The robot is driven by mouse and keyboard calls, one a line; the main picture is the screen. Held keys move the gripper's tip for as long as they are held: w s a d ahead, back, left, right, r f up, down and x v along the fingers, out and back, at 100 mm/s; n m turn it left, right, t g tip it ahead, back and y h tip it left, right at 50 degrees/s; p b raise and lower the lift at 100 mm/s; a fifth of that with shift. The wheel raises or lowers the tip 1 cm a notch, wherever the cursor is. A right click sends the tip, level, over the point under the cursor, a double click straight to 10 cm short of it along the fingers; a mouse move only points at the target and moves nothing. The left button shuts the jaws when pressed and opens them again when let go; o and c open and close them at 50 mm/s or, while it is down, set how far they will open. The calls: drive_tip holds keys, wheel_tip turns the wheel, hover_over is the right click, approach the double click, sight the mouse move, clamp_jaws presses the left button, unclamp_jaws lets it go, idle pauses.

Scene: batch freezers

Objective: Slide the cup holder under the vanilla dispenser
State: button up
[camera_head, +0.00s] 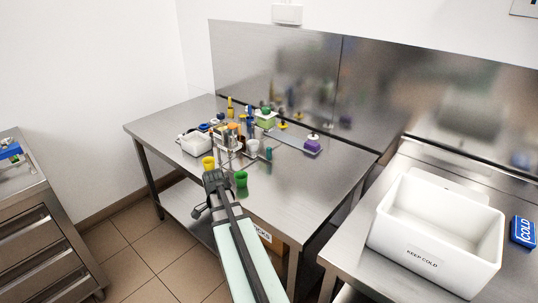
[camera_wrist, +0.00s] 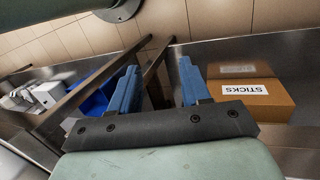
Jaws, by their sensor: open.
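My gripper (camera_head: 215,180) is at the front edge of the steel table, low beside a yellow cup and a green cup. In the wrist view its two blue fingers (camera_wrist: 157,82) stand wide apart with nothing between them. A white cup (camera_head: 253,146) stands mid-table among the dispenser group; a holder under it is too small to make out clearly. Dispensers with green (camera_head: 265,118) and purple (camera_head: 312,146) bodies stand behind and to the right. I cannot tell which dispenser is vanilla. Neither cup holder nor dispensers show in the wrist view.
A yellow cup (camera_head: 208,162) and a green cup (camera_head: 241,179) stand near the front edge. A white bin (camera_head: 195,144) is at the table's left. Below, the wrist view shows a STICKS carton (camera_wrist: 252,98) and table legs.

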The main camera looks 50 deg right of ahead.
sight(269, 148)
drive_tip(key=w+d+r+m, duration=0.1)
drive_tip(key=d+r, duration=0.3)
drive_tip(key=w+d+r+m+t, duration=0.1)
drive_tip(key=d+r, duration=0.3)
drive_tip(key=w+d+r+m, duration=0.1)
drive_tip(key=w+d+r, duration=0.1)
drive_tip(key=d+r, duration=0.2)
drive_tip(key=shift+d+r, duration=0.15)
drive_tip(key=shift+d, duration=0.35)
drive_tip(key=w+d+r+n+t+h, duration=0.15)
drive_tip(key=w+d+r, duration=0.35)
drive_tip(key=d, duration=0.8)
drive_tip(key=w+d+r+n+t, duration=0.1)
drive_tip(key=w+d+r+n, duration=0.3)
drive_tip(key=d, duration=0.8)
drive_tip(key=shift+m, duration=0.75)
drive_tip(key=f, duration=1.3)
drive_tip(key=shift+w+d+f, duration=0.1)
drive_tip(key=shift+w+f, duration=0.1)
drive_tip(key=shift+c, duration=0.4)
clamp_jaws()
